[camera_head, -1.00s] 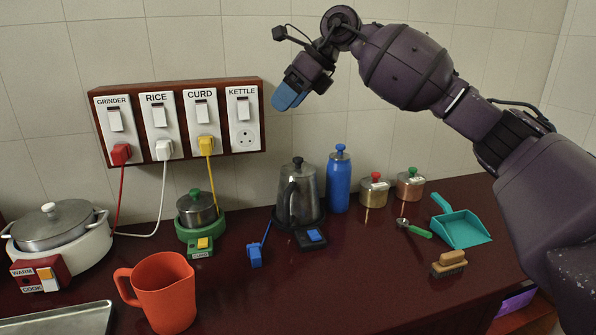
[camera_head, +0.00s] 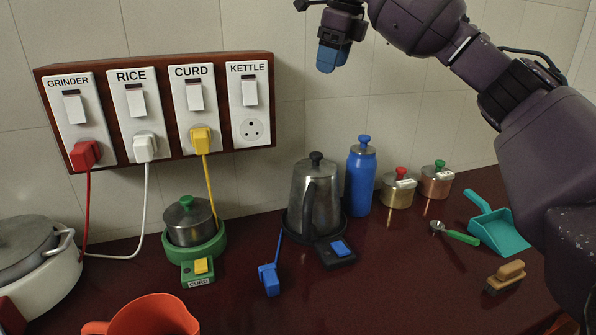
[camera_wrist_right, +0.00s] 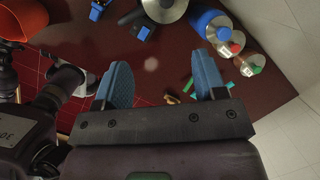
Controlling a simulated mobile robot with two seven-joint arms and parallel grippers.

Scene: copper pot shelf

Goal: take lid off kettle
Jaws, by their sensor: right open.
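The kettle (camera_head: 314,200) is a grey metal jug with a dark handle, standing upright on a black base with a blue switch. Its lid is on top, with a black knob (camera_head: 316,157). My right gripper (camera_head: 327,62) is high above the counter, above the kettle in the head view, with blue fingertips pointing down. In the right wrist view the gripper (camera_wrist_right: 166,88) has its two blue fingers apart with nothing between them. The kettle (camera_wrist_right: 165,8) shows cut off at the top of that view. My left gripper is not in view.
A blue bottle (camera_head: 360,181) stands close to the kettle's right. Two small canisters, brass (camera_head: 397,192) and copper (camera_head: 435,182), stand further right. A blue plug (camera_head: 269,279) lies in front of the kettle. A curd pot (camera_head: 189,222) is left, an orange mug (camera_head: 150,317) in front. The socket board (camera_head: 160,108) is behind.

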